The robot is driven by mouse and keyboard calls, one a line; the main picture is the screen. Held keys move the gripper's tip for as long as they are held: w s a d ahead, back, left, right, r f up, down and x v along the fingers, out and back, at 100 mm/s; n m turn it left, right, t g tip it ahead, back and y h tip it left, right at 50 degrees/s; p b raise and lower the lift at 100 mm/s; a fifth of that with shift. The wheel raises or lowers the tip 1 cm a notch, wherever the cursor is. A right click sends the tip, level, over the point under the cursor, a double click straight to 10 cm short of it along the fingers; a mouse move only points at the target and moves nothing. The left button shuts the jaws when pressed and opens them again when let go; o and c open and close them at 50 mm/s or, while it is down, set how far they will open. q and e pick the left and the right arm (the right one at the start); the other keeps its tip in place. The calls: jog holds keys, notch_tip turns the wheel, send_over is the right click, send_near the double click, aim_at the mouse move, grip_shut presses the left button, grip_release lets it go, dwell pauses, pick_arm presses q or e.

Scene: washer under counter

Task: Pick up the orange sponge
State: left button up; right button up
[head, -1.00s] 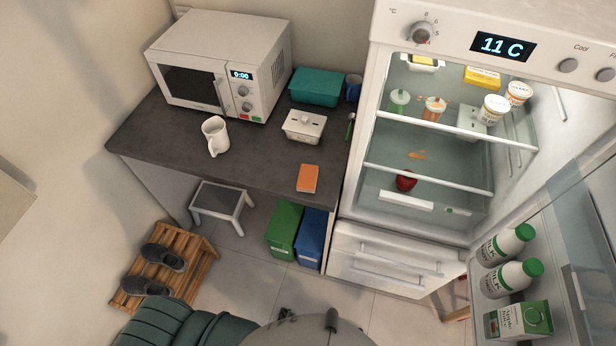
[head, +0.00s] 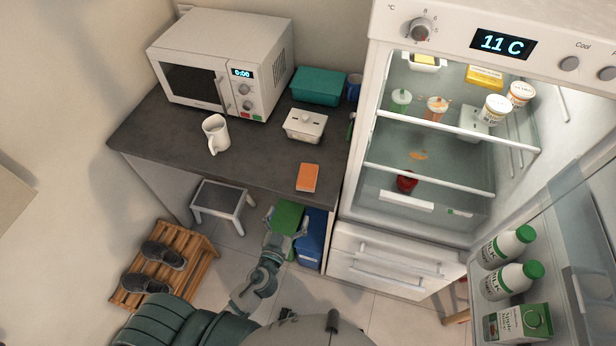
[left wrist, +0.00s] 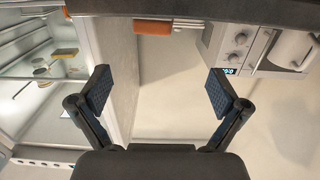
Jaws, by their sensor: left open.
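The orange sponge (head: 307,177) lies on the dark countertop (head: 248,166), close to its front edge. In the left wrist view the sponge (left wrist: 152,27) shows at the top, at the counter's edge and beyond the fingers. My left gripper (head: 287,217) is open and empty. It is in front of the counter and below the sponge in the picture, apart from it. In the left wrist view its two fingers (left wrist: 160,92) are spread wide with nothing between them. My right gripper is not in view.
A white mug (head: 214,135), a lidded white dish (head: 304,126), a teal box (head: 318,86) and a microwave (head: 221,66) stand on the counter. The open fridge (head: 425,145) is on the right. Green and blue bins (head: 310,236) and a stool (head: 220,203) are below.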

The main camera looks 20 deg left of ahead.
pick_arm(q)
jog(key=p, duration=0.3)
send_near(307, 174)
jog(key=w, duration=0.4)
jog(key=shift+w+a+f, duration=0.25)
jog(key=shift+w+f, duration=0.05)
jog(key=shift+w, duration=0.05)
jog(key=shift+w+d, duration=0.1)
jog(key=shift+w, duration=0.2)
jog(key=w, duration=0.1)
jog(key=w+p, duration=0.1)
jog(key=w, duration=0.2)
jog(key=shift+w+d+f, duration=0.15)
jog(key=shift+w+d, duration=0.2)
jog(key=shift+s, duration=0.1)
jog(key=shift+c, duration=0.3)
jog(key=c, duration=1.1)
jog(key=shift+c, duration=0.2)
